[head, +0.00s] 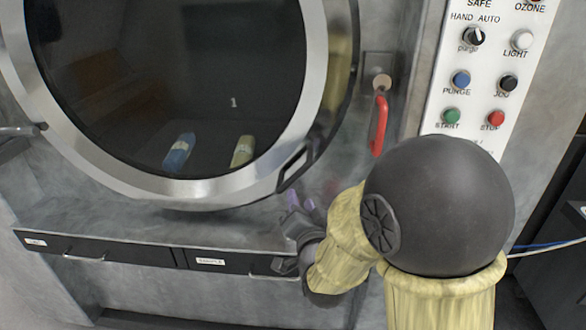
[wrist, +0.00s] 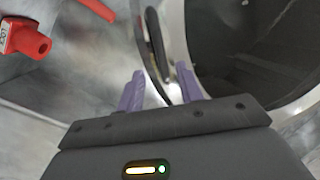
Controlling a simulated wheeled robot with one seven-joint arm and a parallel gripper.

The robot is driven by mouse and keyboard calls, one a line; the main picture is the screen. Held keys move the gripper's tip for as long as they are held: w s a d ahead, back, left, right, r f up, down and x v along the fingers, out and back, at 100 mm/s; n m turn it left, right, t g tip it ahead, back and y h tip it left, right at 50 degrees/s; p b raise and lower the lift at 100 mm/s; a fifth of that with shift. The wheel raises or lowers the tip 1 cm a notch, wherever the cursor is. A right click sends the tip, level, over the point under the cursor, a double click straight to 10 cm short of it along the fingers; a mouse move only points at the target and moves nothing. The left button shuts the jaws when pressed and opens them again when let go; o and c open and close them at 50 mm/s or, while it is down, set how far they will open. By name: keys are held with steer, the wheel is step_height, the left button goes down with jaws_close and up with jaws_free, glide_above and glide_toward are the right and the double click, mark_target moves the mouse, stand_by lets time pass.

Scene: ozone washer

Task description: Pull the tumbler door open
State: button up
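The round tumbler door (head: 314,65) has a broad silver ring around dark glass. Its black handle (head: 293,170) is on the lower right of the rim. My gripper (head: 301,203) is just below the handle in the head view, its purple fingers pointing up. In the wrist view my gripper (wrist: 160,87) has its fingers spread apart. The black handle (wrist: 156,45) shows beyond and partly between the fingertips, nearer the right one. I cannot tell whether it touches a finger. Whether the door is slightly ajar is unclear.
A red lever (head: 379,126) hangs right of the door; a red block (wrist: 24,38) shows in the wrist view. A control panel (head: 478,75) with knobs and buttons is farther right. Drawers (head: 98,247) lie below the door. A hinge (head: 20,131) is at the door's left.

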mark_target(294, 180)
steer(key=p+x, duration=0.3)
steer(key=x, duration=0.7)
steer(key=shift+p, duration=0.4)
jaws_close()
